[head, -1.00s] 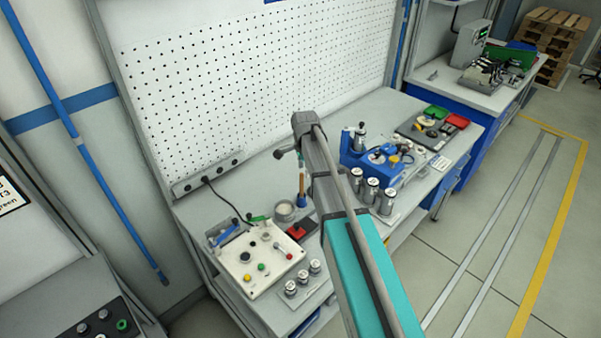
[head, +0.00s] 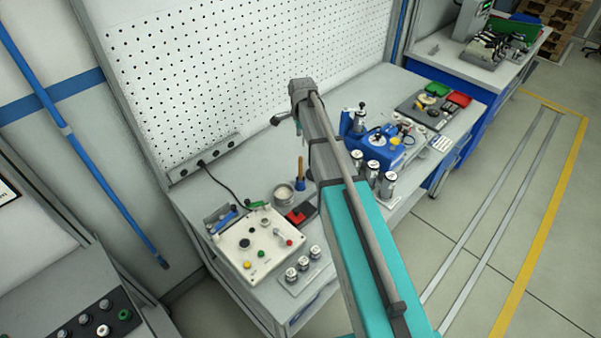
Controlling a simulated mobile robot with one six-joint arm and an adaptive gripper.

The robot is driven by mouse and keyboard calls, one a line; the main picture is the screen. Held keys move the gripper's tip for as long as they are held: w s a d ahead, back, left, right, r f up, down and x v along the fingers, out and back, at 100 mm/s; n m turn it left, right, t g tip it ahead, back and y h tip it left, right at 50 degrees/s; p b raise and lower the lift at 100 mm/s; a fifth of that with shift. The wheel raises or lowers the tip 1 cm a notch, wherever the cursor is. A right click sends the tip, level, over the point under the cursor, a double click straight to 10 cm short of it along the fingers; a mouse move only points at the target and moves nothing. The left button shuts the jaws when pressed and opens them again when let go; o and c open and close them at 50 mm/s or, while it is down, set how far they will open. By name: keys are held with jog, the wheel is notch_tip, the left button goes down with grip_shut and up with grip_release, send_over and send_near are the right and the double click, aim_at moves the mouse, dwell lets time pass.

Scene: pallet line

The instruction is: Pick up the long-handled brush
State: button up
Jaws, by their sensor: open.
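The long-handled brush (head: 300,172) appears to be the upright item with a thin brown handle and a blue lower part. It stands on the workbench beside a round tin, just left of my arm. My gripper (head: 287,122) is at the far end of my arm, above and beyond the brush in the head view, apart from it. It is open and looks empty. My arm's end link hides part of it, and one dark finger sticks out to the left. The brush's bristles cannot be made out.
A round tin (head: 284,195), a red-and-black item (head: 300,214) and a white control box (head: 258,240) crowd the brush. A blue fixture (head: 372,148) and silver cylinders (head: 372,171) stand right of my arm. A pegboard wall (head: 230,80) rises behind the bench.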

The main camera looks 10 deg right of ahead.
aim_at(301, 157)
jog(key=shift+f+b, duration=4.05)
jog(key=shift+f, duration=0.15)
jog(key=shift+w+a+f+b, duration=0.1)
jog(key=shift+f+b, duration=1.2)
jog(key=shift+w+a+f+b, duration=0.1)
jog(key=shift+f+b, duration=1.15)
jog(key=shift+b, duration=0.05)
jog(key=shift+c, duration=0.3)
grip_shut()
